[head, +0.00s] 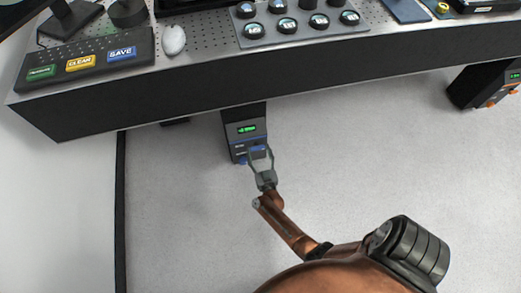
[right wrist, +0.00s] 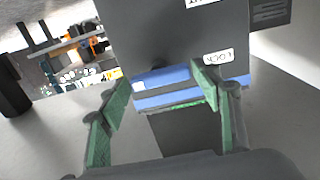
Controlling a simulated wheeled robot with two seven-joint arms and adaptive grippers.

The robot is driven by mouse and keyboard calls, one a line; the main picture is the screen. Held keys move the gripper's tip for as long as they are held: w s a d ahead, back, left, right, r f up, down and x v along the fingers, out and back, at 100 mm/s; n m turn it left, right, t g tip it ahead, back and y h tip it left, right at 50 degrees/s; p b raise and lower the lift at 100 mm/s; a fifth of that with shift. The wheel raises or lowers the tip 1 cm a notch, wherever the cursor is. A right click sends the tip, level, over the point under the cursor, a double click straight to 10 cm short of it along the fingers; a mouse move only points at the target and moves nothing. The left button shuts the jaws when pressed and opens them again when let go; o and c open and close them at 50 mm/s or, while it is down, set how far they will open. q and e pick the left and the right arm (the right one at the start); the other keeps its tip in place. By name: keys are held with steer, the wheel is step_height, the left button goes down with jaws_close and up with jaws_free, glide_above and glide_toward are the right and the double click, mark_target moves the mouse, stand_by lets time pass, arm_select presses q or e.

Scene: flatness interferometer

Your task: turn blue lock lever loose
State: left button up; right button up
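A dark grey unit (head: 243,126) with a green display hangs below the table's front edge. A blue lock lever (head: 257,149) shows low on its front. In the right wrist view the blue lever (right wrist: 160,98) appears as a horizontal blue bar below a white LOCK label (right wrist: 219,56) that reads upside down. My right gripper (head: 259,153) is at the lever. In the right wrist view its green-padded fingers (right wrist: 158,88) are spread apart, with blue showing between and beyond them. I cannot tell whether they touch the lever. The fingers partly hide it. My left gripper is not in view.
The table (head: 300,75) overhangs the unit. On it are a button panel (head: 85,60), a mouse (head: 173,39) and a tray of round parts (head: 285,25). Another dark unit (head: 482,84) hangs at the right. The floor around my arm is clear.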

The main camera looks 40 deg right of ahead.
steer(key=c, duration=0.8)
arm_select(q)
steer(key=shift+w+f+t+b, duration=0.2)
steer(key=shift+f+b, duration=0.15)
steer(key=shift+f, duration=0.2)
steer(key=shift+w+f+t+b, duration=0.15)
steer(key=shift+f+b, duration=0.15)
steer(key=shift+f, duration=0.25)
arm_select(e)
steer(key=shift+o, duration=0.2)
steer(key=m, duration=1.7)
steer(key=shift+s+d+f, duration=0.15)
steer(key=shift+s+f, duration=0.1)
steer(key=shift+f, duration=0.1)
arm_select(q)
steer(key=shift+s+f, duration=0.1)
arm_select(e)
steer(key=shift+m, duration=0.3)
